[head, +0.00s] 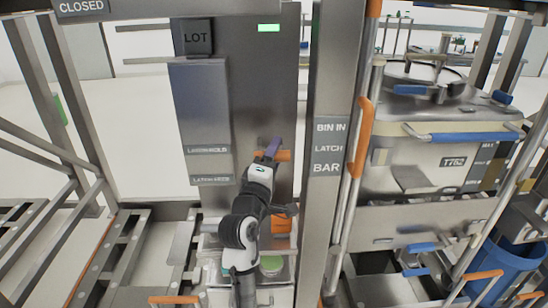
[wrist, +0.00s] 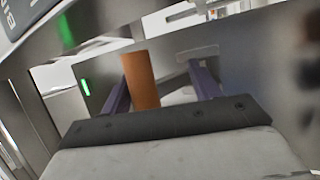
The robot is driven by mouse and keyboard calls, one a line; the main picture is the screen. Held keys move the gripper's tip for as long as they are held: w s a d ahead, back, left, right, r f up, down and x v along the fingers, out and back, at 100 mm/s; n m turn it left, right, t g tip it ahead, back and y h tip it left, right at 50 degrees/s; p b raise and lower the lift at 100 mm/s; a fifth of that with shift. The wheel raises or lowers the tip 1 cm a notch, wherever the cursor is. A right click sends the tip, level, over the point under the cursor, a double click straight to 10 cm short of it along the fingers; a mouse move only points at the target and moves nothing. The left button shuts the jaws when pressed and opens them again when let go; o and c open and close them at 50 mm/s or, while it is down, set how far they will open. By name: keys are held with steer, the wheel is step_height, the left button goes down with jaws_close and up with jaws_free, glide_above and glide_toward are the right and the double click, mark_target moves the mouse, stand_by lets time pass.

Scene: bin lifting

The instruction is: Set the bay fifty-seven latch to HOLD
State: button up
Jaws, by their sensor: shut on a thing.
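An orange latch handle (head: 284,155) sticks out at the right side of a grey panel (head: 262,90). My gripper (head: 272,147) is at this handle, with its purple fingers up against the panel area. In the wrist view the orange handle (wrist: 141,80) stands between the two purple fingers of my gripper (wrist: 160,78), closer to the left one. My gripper is shut on the handle. Two small labels (head: 208,150) on the panel's left side start with "LATCH"; the rest is too blurred to read. No bay number is legible.
A post (head: 330,210) reading "BIN IN LATCH BAR" stands just right of my gripper. Beyond it a lidded metal bin (head: 400,178) marked T752 sits in a rack with orange and blue bars. A green light (head: 268,28) shows on the panel. Rails and frames stand at left.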

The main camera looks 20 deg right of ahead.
steer(key=shift+s+a+r+t, duration=0.15)
steer(key=shift+r+t, duration=0.15)
steer(key=shift+r, duration=0.35)
steer(key=shift+s+a+f, duration=0.15)
steer(key=shift+s+f, duration=0.05)
steer(key=shift+f, duration=0.05)
steer(key=b+v, duration=0.5)
steer(key=v, duration=0.8)
steer(key=shift+f, duration=0.35)
steer(key=shift+w, duration=0.1)
